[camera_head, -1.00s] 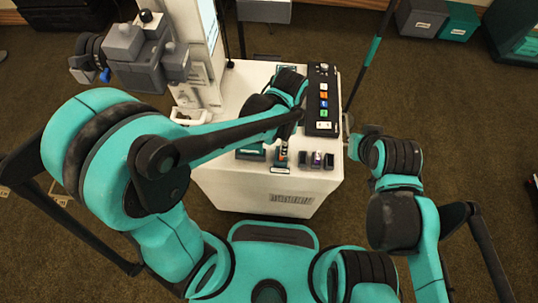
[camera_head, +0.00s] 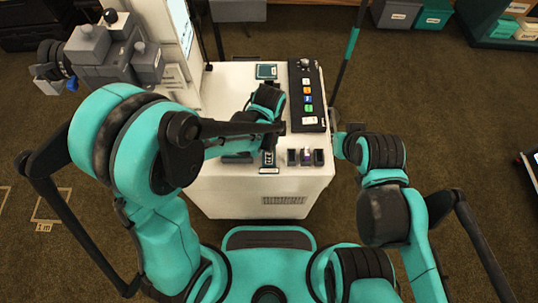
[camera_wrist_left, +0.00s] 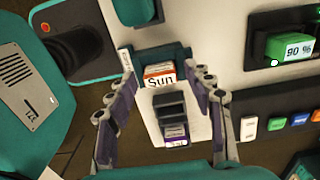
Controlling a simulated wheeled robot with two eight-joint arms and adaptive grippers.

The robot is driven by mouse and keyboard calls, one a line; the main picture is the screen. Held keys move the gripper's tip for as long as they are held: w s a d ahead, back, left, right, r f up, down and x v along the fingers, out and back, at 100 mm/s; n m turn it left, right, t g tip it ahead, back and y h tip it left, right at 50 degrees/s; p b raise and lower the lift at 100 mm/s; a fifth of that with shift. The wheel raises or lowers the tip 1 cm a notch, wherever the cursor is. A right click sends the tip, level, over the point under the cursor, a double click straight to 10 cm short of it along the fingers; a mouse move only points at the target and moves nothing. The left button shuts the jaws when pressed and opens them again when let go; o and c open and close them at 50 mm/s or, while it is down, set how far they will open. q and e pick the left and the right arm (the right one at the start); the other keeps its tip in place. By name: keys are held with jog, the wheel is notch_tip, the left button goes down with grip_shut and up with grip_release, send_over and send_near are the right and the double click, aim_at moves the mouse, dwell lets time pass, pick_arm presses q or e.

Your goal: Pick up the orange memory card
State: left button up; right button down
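The orange memory card (camera_head: 307,90) lies in a row of coloured cards on the black panel along the white cart's right side. In the left wrist view the orange card (camera_wrist_left: 317,113) is cut by the right edge.
Blue (camera_wrist_left: 300,118), green (camera_wrist_left: 277,124) and white (camera_wrist_left: 249,128) cards share the panel. Small dark holders (camera_head: 306,157) line the cart's near edge. A dark pole (camera_head: 348,55) rises right of the cart.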

pick_arm(q)
jog(key=c, duration=0.9)
jog(key=shift+r, duration=0.1)
